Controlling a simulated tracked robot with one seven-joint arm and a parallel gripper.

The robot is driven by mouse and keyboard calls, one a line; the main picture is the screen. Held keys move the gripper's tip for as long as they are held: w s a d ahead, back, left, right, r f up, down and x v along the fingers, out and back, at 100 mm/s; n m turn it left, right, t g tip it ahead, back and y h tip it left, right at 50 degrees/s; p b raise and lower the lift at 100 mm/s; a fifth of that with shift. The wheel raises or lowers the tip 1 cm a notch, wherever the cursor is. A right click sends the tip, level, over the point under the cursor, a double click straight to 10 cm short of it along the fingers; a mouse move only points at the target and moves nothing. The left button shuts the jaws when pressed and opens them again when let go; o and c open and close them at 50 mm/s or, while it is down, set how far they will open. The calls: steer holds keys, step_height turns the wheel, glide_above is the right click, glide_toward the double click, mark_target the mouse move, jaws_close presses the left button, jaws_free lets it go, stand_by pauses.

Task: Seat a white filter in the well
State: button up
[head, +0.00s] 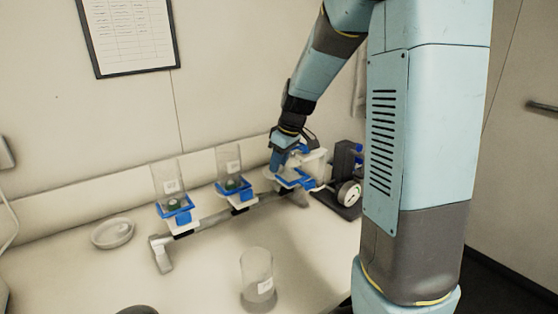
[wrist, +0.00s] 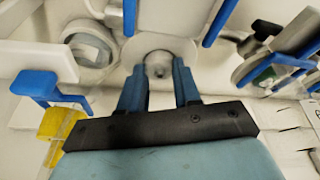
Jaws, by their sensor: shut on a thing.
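My gripper (head: 283,165) is at the right-hand station of the rail, beside its blue clamp (head: 296,179). In the wrist view the two blue fingers (wrist: 159,88) stand apart, closed on a small grey-white knob-like piece. A pale round disc (wrist: 132,49) lies around or behind this piece, which looks like the white filter. I cannot tell whether it touches the well, as the fingers and clamp hide the contact. In the head view my gripper and arm hide the held piece.
Two stations with clear funnels (head: 167,178) (head: 229,160) and blue clamps stand left on the rail (head: 217,220). A pale dish (head: 112,233) lies far left. A clear cup (head: 257,273) stands in front. A device with a gauge (head: 348,195) stands close right.

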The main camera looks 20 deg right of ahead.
steer(key=o, duration=1.1)
steer(key=shift+f, duration=0.1)
steer(key=shift+c, duration=0.2)
steer(key=v, duration=1.3)
steer(key=shift+r, duration=0.4)
